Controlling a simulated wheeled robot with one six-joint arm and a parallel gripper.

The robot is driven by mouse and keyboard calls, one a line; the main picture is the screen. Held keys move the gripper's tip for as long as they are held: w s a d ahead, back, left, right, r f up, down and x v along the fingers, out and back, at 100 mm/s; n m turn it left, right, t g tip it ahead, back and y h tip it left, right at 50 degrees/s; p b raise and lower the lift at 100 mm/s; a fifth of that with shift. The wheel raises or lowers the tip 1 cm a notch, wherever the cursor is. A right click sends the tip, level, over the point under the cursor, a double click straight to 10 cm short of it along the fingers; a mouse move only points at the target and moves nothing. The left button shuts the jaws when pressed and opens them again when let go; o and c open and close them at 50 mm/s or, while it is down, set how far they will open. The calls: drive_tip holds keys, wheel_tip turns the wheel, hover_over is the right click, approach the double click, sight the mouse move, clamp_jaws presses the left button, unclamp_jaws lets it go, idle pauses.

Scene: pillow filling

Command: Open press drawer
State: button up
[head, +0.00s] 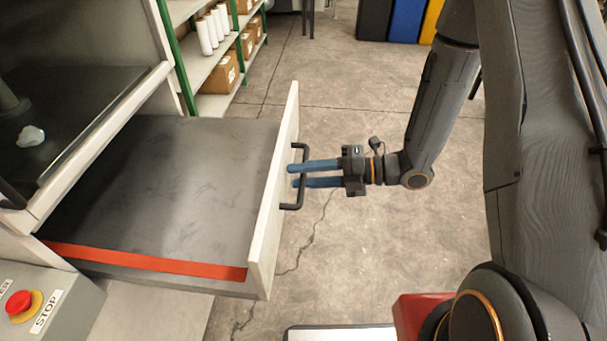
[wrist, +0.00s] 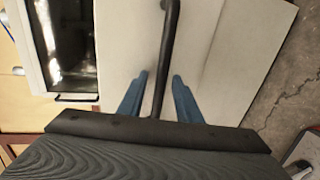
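The press drawer (head: 180,170) stands pulled out of the white press cabinet. It has a white front (head: 274,205), a dark grey flat inside and an orange-red strip (head: 150,262) along its near edge. A black bar handle (head: 303,160) sits on the front; in the wrist view the handle (wrist: 168,50) runs up between the fingers. My gripper (head: 292,175) is at the handle, its two blue fingers on either side of the bar. In the wrist view my gripper (wrist: 160,78) shows gaps between fingers and bar, so it looks open. The drawer looks empty.
A red stop button (head: 18,303) is on a grey box at lower left. A shelf (head: 215,75) with white rolls and cartons stands behind. Blue and yellow bins (head: 407,20) stand at the back. The concrete floor right of the drawer is clear.

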drive_tip(key=b+v, duration=0.1)
drive_tip(key=v, duration=0.6)
drive_tip(key=shift+d+b, duration=0.35)
drive_tip(key=shift+d, duration=0.05)
drive_tip(key=shift+r, duration=0.1)
drive_tip(key=w+d+f+m+t+h, duration=0.2)
drive_tip(key=w+d+m+t+h, duration=0.2)
drive_tip(key=w+m+h, duration=0.5)
drive_tip(key=d+r+m+h, duration=0.3)
drive_tip(key=d+m+h, duration=0.3)
drive_tip(key=d+m, duration=0.5)
drive_tip(key=s+a+r+m+g, duration=0.1)
drive_tip(key=s+r+m+g, duration=0.1)
drive_tip(key=s+m, duration=0.5)
drive_tip(key=s+a+r+m+g, duration=0.2)
drive_tip(key=s+m+g, duration=0.1)
drive_tip(key=s+m, duration=0.4)
drive_tip(key=s, duration=0.3)
drive_tip(key=shift+s+a+m+h, duration=0.2)
drive_tip(key=shift+s+m+h, duration=0.1)
drive_tip(key=shift+m, duration=0.1)
